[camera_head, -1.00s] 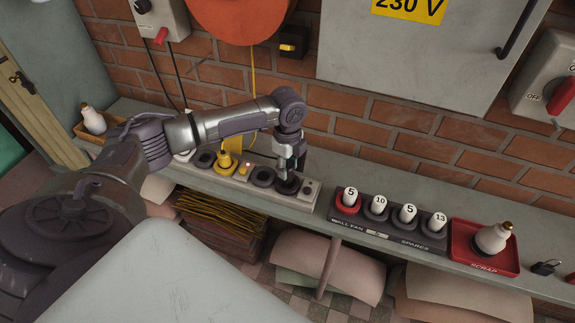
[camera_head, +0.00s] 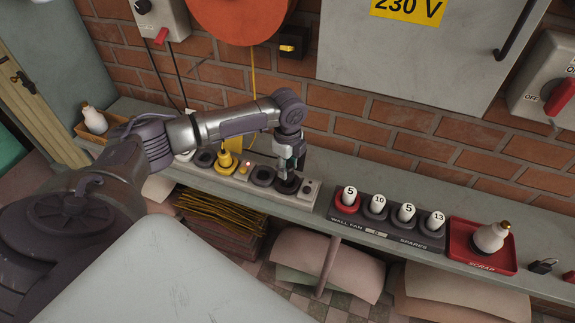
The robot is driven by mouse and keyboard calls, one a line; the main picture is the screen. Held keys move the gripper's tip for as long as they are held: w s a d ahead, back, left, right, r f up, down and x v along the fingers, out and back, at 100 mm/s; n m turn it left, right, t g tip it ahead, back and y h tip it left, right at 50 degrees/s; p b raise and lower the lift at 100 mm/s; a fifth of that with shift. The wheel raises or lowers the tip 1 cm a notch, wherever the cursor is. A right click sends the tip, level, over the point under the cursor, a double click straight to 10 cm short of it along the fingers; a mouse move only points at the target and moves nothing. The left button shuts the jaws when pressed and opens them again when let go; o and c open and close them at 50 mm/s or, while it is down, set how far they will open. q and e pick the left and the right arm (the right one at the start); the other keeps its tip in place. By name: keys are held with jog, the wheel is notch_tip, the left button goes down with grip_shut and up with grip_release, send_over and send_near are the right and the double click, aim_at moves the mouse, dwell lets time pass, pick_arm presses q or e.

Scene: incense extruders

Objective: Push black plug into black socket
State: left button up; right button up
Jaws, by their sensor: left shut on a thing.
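A grey power strip (camera_head: 308,192) lies along the shelf with a row of round sockets. My left gripper (camera_head: 288,172) points down over the dark round socket (camera_head: 287,186) at the strip's right end. It is shut on a small dark thing, likely the black plug, mostly hidden by the fingers. I cannot tell how deep it sits in the socket. An empty-looking dark socket (camera_head: 263,176) is just left of it. A yellow plug (camera_head: 225,160) with a yellow cord stands in another socket further left. My right gripper is not in view.
A fuse holder (camera_head: 345,226) with several numbered white fuses stands right of the strip. Beyond it is a red scrap tray (camera_head: 461,237) with a white bulb-like piece (camera_head: 491,237). The brick wall and a grey cabinet (camera_head: 415,50) rise behind the shelf.

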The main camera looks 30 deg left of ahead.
aim_at(288, 166)
pick_arm(q)
jog(key=shift+f+b, duration=0.3)
jog(key=shift+f, duration=1.05)
jog(key=o, duration=1.2)
jog(key=shift+f, duration=0.1)
jog(key=shift+o, duration=0.2)
jog(key=shift+r, duration=0.2)
notch_tip(288, 166, up, 12)
jog(key=shift+f, duration=0.15)
